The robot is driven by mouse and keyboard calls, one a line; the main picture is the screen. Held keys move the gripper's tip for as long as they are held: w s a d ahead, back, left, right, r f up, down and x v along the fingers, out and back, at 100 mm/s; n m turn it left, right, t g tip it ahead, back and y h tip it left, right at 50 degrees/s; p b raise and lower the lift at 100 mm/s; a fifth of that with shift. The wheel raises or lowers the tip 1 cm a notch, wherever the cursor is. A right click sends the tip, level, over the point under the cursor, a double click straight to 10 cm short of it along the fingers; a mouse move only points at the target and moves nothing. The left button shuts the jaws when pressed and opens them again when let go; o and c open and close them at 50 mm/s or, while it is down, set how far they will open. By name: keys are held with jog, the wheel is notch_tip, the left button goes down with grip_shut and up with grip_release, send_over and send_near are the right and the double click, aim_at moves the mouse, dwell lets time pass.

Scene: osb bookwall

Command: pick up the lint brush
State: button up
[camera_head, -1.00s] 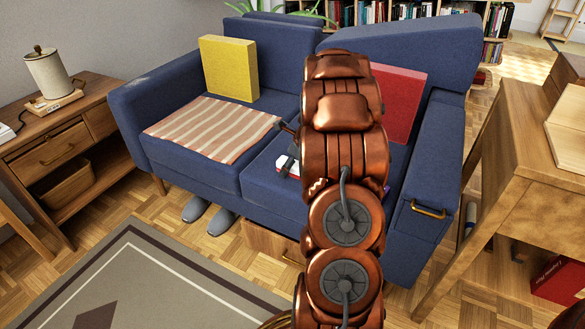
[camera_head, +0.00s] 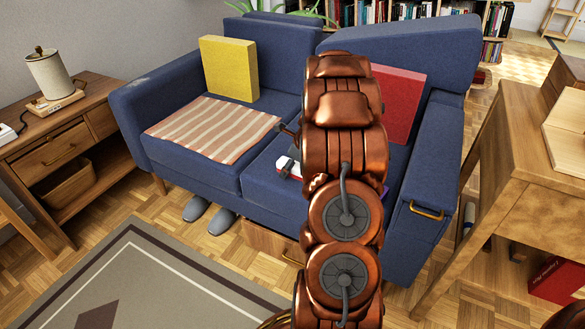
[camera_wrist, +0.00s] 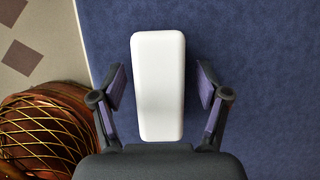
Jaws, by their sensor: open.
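A white, round-cornered oblong (camera_wrist: 158,50), which I take to be the lint brush, lies over the blue sofa seat in the wrist view. My gripper (camera_wrist: 160,82) is open, with one finger on each side of it. Gaps show between both fingers and the white sides. The near end of the oblong reaches down to the dark gripper body. In the head view a small white piece (camera_head: 286,165) shows on the seat beside my arm. My arm hides most of the gripper there.
The blue sofa (camera_head: 190,165) holds a striped cloth (camera_head: 212,128), a yellow cushion (camera_head: 229,68) and a red cushion (camera_head: 400,100). Grey slippers (camera_head: 208,213) stand on the floor before it. A wooden table (camera_head: 525,150) stands at right, a side table (camera_head: 70,140) at left.

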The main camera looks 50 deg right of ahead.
dwell(0.4)
jog(key=c, duration=1.3)
